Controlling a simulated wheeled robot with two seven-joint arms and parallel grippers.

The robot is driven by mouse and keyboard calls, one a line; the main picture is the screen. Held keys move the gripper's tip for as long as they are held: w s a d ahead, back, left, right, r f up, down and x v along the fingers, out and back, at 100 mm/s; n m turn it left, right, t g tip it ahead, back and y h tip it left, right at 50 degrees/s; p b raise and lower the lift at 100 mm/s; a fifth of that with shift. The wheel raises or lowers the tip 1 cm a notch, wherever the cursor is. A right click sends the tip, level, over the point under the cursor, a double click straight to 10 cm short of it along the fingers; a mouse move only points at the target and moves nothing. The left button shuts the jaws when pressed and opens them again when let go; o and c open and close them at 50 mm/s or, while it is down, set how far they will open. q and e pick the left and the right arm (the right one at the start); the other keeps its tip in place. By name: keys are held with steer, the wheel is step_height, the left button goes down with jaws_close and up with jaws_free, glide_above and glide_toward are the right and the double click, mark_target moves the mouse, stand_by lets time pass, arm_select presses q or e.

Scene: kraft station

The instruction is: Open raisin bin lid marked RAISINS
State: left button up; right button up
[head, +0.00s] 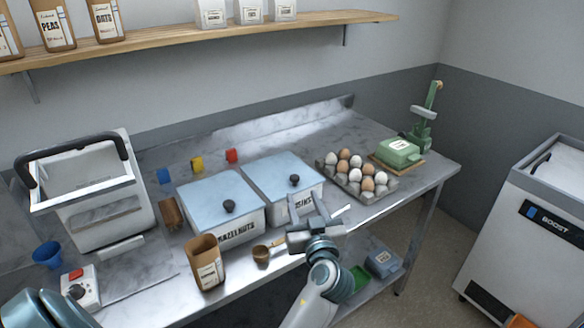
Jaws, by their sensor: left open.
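The raisin bin (310,202) stands on the metal counter, right of the hazelnut bin. Its pale blue lid (275,170) lies closed, with a dark round knob (294,180) near the front. Only the end of its label shows, as my left gripper covers the rest. My left gripper (306,208) is open and empty in front of the bin, just below the knob in the picture. I cannot tell whether it touches the bin. My right gripper is not in view.
The closed hazelnut bin (240,233) stands directly left. A brown paper container (205,265) and a wooden scoop (262,254) are at the counter's front. A shelf (180,42) hangs above.

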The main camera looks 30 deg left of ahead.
mark_target(292, 170)
arm_select(q)
steer(key=p+x, duration=0.2)
steer(key=x, duration=0.4)
steer(key=shift+w+a+r, duration=0.1)
steer(key=shift+a, duration=0.05)
steer(key=p+x, duration=0.2)
steer(key=x, duration=0.4)
steer(key=shift+w+a+p, duration=0.25)
steer(key=shift+w+p, duration=0.05)
steer(key=shift+p, duration=0.05)
steer(key=shift+x, duration=0.85)
steer(key=shift+f, duration=0.2)
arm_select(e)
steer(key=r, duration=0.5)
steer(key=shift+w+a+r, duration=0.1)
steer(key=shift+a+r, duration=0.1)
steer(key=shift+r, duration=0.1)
arm_select(q)
steer(key=shift+c, duration=0.5)
jaws_close()
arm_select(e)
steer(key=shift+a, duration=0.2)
